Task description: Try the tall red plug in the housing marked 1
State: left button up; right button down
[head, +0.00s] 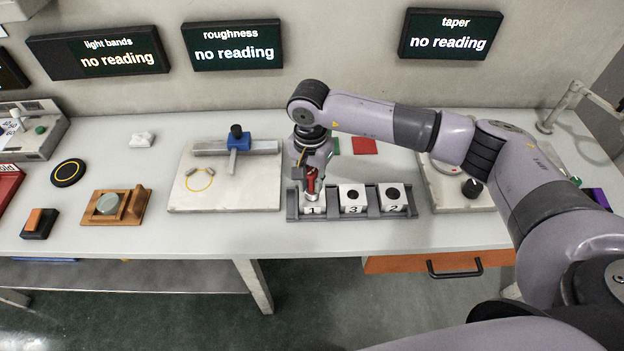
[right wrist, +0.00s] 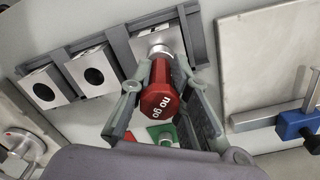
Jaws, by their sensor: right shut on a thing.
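The tall red plug (head: 311,183) is upright in my right gripper (head: 311,172), above the housing marked 1 (head: 313,209). In the right wrist view the red plug (right wrist: 162,100) shows "no go" on its end, with the fingers on both sides. Its silver far end meets the face of housing 1 (right wrist: 148,44); how deep it sits in the bore I cannot tell. Housing 1 is the left one in a grey rack (head: 412,211), beside housing 3 (head: 352,208) and housing 2 (head: 393,208). My left gripper is not in view.
A pale plate with a blue clamp (head: 238,139) lies left of the rack. Red (head: 364,146) and green (head: 335,146) squares lie behind the rack. Wall displays for light bands, roughness (head: 232,45) and taper (head: 450,35) read "no reading". The bench front before the rack is clear.

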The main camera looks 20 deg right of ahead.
jog(key=shift+s+f, duration=0.1)
jog(key=shift+f, duration=0.2)
dwell(1.5)
jog(key=shift+r, duration=0.1)
jog(key=shift+r+p, duration=1.15)
jog(key=shift+r, duration=2.35)
